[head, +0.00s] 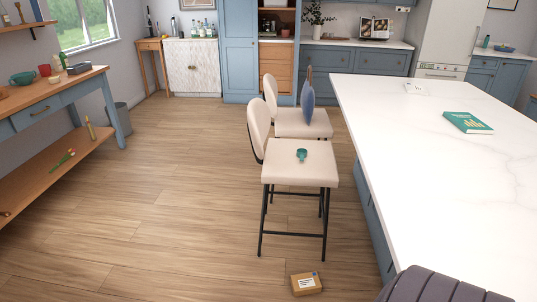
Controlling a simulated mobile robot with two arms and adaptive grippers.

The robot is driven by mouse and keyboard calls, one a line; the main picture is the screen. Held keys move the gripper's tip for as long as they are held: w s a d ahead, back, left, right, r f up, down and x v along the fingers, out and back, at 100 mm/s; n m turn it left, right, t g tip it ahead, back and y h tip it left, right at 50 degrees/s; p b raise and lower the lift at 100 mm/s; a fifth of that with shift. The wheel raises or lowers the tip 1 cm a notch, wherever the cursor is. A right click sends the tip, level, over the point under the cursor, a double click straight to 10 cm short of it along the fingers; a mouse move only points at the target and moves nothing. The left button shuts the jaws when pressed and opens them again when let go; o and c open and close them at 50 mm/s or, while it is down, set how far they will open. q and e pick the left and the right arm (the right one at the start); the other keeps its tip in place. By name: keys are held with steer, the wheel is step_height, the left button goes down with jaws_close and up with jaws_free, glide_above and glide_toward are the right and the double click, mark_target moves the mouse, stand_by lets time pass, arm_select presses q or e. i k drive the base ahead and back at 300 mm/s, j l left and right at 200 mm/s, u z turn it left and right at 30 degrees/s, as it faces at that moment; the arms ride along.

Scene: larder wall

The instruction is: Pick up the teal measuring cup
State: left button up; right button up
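A small teal measuring cup (301,155) lies on the cream seat of the nearer bar stool (300,175), close to the middle of the picture. The stool stands just left of the white island counter. The cup is small in the view, and which way its handle points is hard to tell. Neither my left nor my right gripper is in view.
A small cardboard parcel (306,283) lies on the floor in front of the stool. A second stool (300,123) with a blue cushion stands behind. The white-topped island (430,150) bounds the right. Wooden floor (170,190) is clear to the left, up to a blue side table (75,98).

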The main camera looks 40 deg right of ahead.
mark_target(302, 156)
steer(key=i+j+z, duration=0.1)
steer(key=i, duration=0.3)
steer(key=i+j+z, duration=0.1)
steer(key=i, duration=0.25)
steer(key=i+j+z, duration=0.1)
steer(key=i+j, duration=0.2)
steer(key=i+l+z, duration=0.1)
steer(key=i+z, duration=0.8)
steer(key=i+j+z, duration=0.2)
steer(key=i+z, duration=0.15)
steer(key=z, duration=0.15)
